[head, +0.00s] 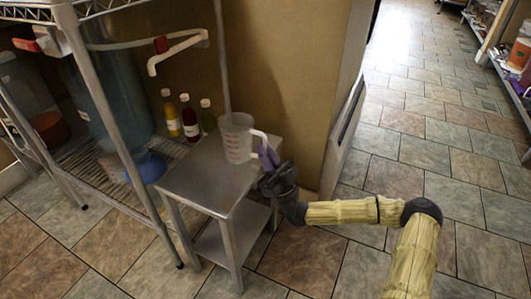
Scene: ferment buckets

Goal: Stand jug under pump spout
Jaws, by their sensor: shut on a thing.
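A clear measuring jug (238,140) with red markings and a white handle is at the small steel table (211,186), over its back right part. I cannot tell whether its base touches the top. My gripper (268,155) is shut on the jug's handle, at the jug's right side. A white pump spout (153,69) bends down from a white tube at the rack, to the left of and higher than the jug. The jug is not directly below the spout in this view.
A wire rack (104,109) on the left holds a big blue bucket (120,95), several small bottles (189,118) and a blue bowl (149,167). A brown wall corner (285,90) stands behind the table. The table's front left top is clear. Tiled floor is open at right.

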